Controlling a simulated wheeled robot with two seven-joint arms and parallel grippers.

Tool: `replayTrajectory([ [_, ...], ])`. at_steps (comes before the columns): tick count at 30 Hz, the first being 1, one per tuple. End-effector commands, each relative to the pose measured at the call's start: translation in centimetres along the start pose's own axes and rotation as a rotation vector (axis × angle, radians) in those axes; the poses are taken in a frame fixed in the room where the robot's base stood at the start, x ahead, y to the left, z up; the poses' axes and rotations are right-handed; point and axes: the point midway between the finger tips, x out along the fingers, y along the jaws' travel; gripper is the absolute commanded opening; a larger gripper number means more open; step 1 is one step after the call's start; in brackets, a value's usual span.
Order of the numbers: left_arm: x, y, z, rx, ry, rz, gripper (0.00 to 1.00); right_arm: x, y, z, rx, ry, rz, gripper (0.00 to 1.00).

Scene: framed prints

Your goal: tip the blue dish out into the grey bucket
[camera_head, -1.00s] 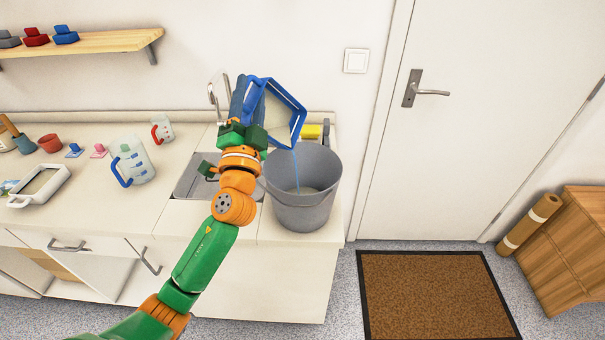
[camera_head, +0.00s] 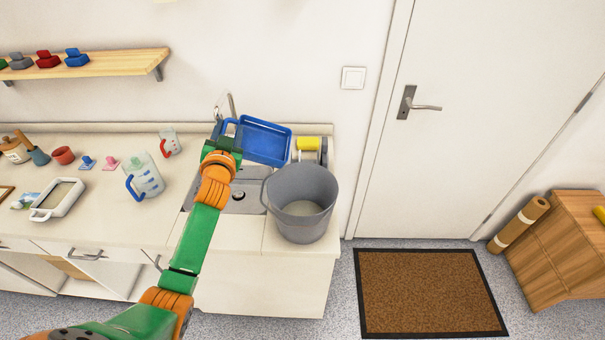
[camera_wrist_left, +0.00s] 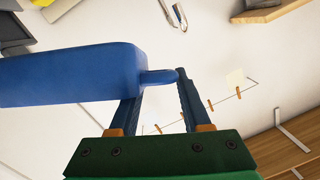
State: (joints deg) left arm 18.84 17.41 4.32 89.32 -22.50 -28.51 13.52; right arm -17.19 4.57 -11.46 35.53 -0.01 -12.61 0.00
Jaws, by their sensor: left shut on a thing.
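The blue dish (camera_head: 264,141) is a rectangular tray with handles. It is held above the sink, behind and to the left of the bucket, and its inside, seen from above, looks empty. My left gripper (camera_head: 224,143) is shut on its left handle. In the left wrist view the dish (camera_wrist_left: 72,75) reaches in from the left and its handle lies between the fingers (camera_wrist_left: 158,95). The grey bucket (camera_head: 301,232) stands upright on the counter right of the sink, with some pale liquid at its bottom. My right gripper is not in view.
The sink (camera_head: 243,200) lies under my left arm. A yellow sponge (camera_head: 307,143) sits behind the bucket. A jug with a blue handle (camera_head: 147,180) and a white framed tray (camera_head: 58,200) stand on the counter at left. A shelf (camera_head: 95,66) hangs above.

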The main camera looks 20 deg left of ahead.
Motion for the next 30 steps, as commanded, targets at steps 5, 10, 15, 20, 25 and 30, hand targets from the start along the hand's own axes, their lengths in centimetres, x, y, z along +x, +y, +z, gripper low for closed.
replayTrajectory([
  [5,2.0,-1.2,2.5,-0.118,-0.098,0.047,0.00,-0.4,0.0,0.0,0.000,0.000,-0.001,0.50],
  [10,3.6,-1.7,5.2,-0.233,-0.196,0.099,0.00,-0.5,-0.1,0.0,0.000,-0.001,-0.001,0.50],
  [15,4.6,-1.6,7.5,-0.322,-0.268,0.140,0.00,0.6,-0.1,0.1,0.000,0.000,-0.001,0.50],
  [20,4.9,-1.7,8.1,-0.360,-0.300,0.159,0.00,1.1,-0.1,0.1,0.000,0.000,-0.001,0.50],
  [25,5.0,-1.8,8.1,-0.368,-0.306,0.162,0.00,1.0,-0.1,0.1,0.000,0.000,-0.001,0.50],
  [30,5.0,-1.8,8.1,-0.367,-0.305,0.162,0.00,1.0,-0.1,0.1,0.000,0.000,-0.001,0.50],
])
